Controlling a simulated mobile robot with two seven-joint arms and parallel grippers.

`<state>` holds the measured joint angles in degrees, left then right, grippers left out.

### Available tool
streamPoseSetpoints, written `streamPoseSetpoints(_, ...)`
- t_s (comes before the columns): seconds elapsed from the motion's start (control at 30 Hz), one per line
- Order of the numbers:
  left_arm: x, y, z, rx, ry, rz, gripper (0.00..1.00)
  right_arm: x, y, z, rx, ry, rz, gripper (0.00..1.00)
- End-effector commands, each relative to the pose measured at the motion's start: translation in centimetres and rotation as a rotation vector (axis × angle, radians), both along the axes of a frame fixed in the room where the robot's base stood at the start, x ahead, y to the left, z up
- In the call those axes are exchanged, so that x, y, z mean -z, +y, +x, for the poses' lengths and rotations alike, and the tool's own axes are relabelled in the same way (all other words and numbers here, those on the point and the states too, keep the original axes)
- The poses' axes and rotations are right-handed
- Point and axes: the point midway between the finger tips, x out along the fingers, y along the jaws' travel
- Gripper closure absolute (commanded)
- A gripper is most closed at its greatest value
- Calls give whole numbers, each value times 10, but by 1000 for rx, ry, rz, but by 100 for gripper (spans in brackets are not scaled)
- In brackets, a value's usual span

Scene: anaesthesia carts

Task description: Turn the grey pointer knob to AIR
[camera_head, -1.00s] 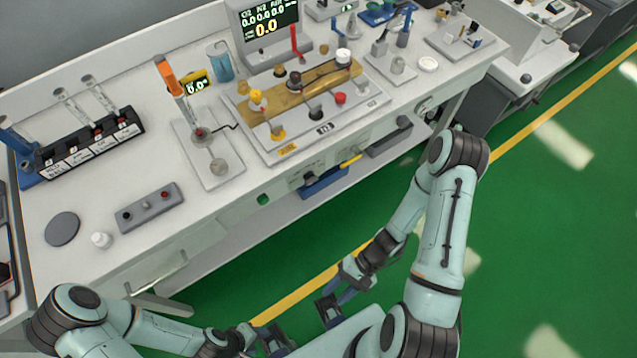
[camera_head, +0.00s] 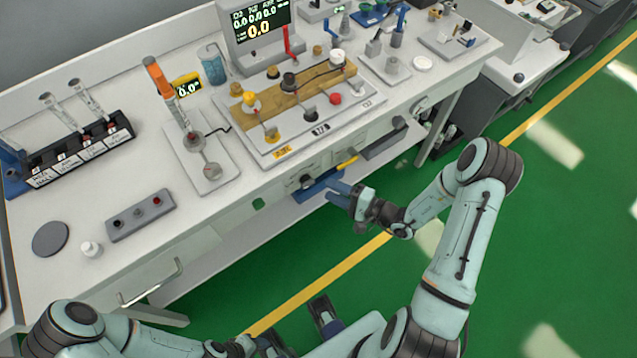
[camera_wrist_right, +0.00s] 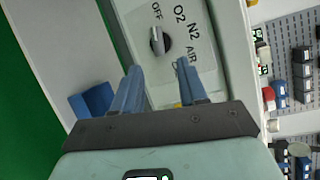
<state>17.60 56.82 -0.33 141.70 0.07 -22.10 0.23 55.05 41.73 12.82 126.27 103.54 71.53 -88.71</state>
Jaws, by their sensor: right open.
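The grey pointer knob (camera_wrist_right: 160,41) sits on a pale panel in the right wrist view, with OFF, O2, N2 and AIR printed around it. Its light bar appears to lie towards OFF. In the head view the knob (camera_head: 306,182) is small on the bench's front face. My right gripper (camera_head: 338,191) is open and empty, just in front of that face and apart from the knob. In the right wrist view its two blue fingers (camera_wrist_right: 158,70) are spread, with the knob beyond the gap. My left gripper (camera_head: 268,344) is low in the head view, its jaws unclear.
A blue part (camera_wrist_right: 92,101) lies beside the fingers in the right wrist view. A drawer handle (camera_head: 152,285) juts from the bench front at left. The bench top (camera_head: 240,205) carries a valve board, a screen and syringes. The green floor at right is clear.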

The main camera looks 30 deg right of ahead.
Motion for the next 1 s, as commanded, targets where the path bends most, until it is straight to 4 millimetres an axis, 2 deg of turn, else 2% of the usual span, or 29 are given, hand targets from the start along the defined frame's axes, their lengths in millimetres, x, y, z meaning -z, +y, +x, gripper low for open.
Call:
streamPoseSetpoints(0.1,-2,0,0,0,-1,0,46,2,12,21,-4,-1,2,58)
streamPoseSetpoints(0.3,-3,0,1,0,-1,0,46,5,23,42,-1,1,2,58)
streamPoseSetpoints(0.7,-3,0,1,0,-1,0,46,6,26,48,-1,1,1,58)
streamPoseSetpoints(0.83,-3,0,1,0,-1,0,46,6,26,47,-1,2,2,100)
streamPoseSetpoints(1.0,-3,0,1,0,-1,0,46,6,26,47,-1,2,2,100)
